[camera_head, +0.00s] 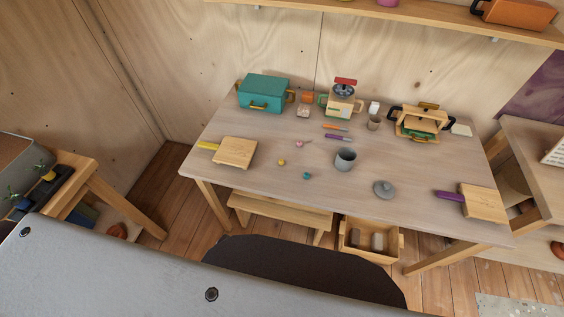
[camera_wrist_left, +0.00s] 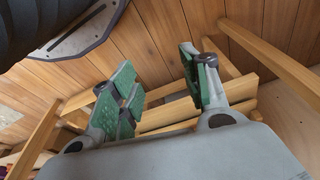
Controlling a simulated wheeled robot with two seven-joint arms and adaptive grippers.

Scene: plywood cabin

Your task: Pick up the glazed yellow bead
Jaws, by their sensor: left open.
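The glazed yellow bead (camera_head: 281,162) is a small round yellow thing on the table (camera_head: 235,190), left of the middle, in the head view. It lies right of the left wooden board (camera_head: 235,151) and up and left of a teal bead (camera_head: 306,175). Nothing touches it. My left gripper (camera_wrist_left: 156,62) shows only in the left wrist view. Its green-padded fingers are apart with nothing between them, over the wooden floor and bench slats. The bead is not in that view. My right gripper is not in view.
A pink thing (camera_head: 299,144) and pens lie behind. A teal box (camera_head: 264,92) stands at the back left.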

